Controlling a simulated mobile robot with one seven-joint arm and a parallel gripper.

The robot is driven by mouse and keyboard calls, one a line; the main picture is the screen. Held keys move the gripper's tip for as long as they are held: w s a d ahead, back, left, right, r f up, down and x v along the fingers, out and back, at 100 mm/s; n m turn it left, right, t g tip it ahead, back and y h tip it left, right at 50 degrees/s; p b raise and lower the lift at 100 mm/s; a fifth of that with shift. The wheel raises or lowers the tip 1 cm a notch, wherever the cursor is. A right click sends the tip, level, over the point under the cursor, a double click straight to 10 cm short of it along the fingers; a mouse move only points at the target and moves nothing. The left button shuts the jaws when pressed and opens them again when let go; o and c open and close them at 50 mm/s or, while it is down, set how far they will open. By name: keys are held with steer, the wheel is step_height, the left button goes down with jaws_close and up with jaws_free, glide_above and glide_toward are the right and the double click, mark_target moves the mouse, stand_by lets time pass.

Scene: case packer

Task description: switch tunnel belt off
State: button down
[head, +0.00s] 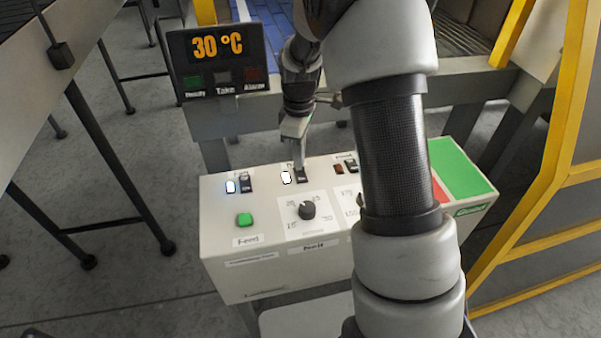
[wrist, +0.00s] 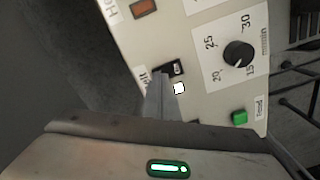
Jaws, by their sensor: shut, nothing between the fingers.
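The control box (head: 265,265) carries a row of black rocker switches with small lamps. The middle rocker switch (head: 301,176) has a white lit lamp (head: 286,177) beside it; its label is mostly hidden, so I cannot tell that it is the tunnel belt switch. My gripper (head: 299,163) is shut and empty, pointing down with its tips at this middle switch. In the wrist view the fingers (wrist: 164,97) cover part of the switch (wrist: 177,69), and the lit lamp (wrist: 179,88) shows just beside them. I cannot tell whether they press it.
The left switch (head: 246,184) has a lit lamp; the right switch (head: 351,166) has a dark reddish lamp. A green button (head: 244,219) and a dial (head: 307,210) sit below. A display (head: 218,60) reading 30 °C stands behind. A yellow frame (head: 540,190) is at right.

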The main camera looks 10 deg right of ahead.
steer(key=shift+f+b, duration=0.45)
steer(key=shift+f, duration=0.25)
stand_by(0.3)
step_height(320, 180, up, 7)
steer(key=p, duration=0.4)
steer(key=shift+p, duration=0.4)
steer(key=s+r+m+t, duration=0.15)
steer(key=s+r, duration=0.25)
steer(key=r, duration=0.4)
steer(key=s+r+m+t, duration=0.1)
steer(key=s+r+m, duration=0.2)
steer(key=s+r, duration=0.3)
steer(key=s+r+m+t+p, duration=0.1)
steer(key=s+r+m, duration=0.2)
steer(key=s, duration=0.4)
steer(key=s+r+m+t+p, duration=0.1)
steer(key=s+r+m, duration=0.3)
steer(key=s, duration=0.4)
steer(key=shift+r+t, duration=0.55)
